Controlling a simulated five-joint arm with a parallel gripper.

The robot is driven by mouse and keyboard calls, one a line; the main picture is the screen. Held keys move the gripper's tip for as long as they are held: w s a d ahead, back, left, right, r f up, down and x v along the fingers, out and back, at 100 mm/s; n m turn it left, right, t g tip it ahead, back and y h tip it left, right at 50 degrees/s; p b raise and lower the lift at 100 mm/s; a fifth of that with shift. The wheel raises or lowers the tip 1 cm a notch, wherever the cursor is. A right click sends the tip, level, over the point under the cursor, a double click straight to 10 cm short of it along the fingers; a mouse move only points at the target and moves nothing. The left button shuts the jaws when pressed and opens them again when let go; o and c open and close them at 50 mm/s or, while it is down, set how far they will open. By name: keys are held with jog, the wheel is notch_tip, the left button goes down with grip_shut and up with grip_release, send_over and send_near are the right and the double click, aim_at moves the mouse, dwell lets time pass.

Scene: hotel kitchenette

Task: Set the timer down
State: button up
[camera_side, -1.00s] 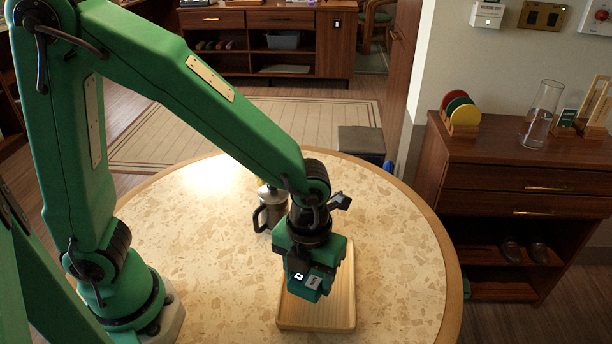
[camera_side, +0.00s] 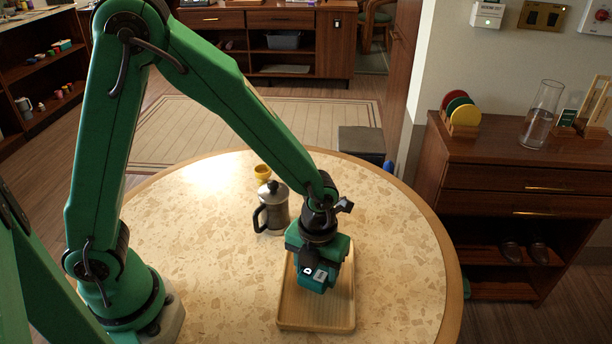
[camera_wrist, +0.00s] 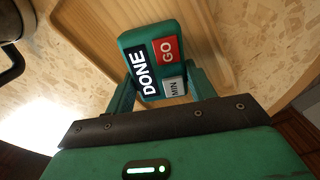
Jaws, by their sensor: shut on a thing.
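The timer (camera_wrist: 152,62) is a teal block with a dark DONE panel, a red GO panel and a grey MIN panel facing the wrist camera. My gripper (camera_wrist: 160,88) is shut on it, a finger at either side. In the side view my gripper (camera_side: 318,262) points down over the wooden tray (camera_side: 292,318), with the timer (camera_side: 314,279) at its lower end. The timer is over the tray; I cannot tell whether it touches the tray floor. The tray (camera_wrist: 93,42) also shows behind the timer in the wrist view. My gripper hides the tray's far part.
A metal pot with a black handle (camera_side: 275,209) stands just behind and left of the tray. The round speckled table (camera_side: 400,255) is clear to the right of the tray.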

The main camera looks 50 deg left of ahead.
aim_at(316, 271)
jog(key=shift+f, duration=0.75)
jog(key=shift+f, duration=0.1)
jog(key=o, duration=1.1)
notch_tip(316, 271, up, 12)
jog(key=shift+a+r, duration=0.1)
jog(key=shift+r, duration=0.1)
dwell(0.3)
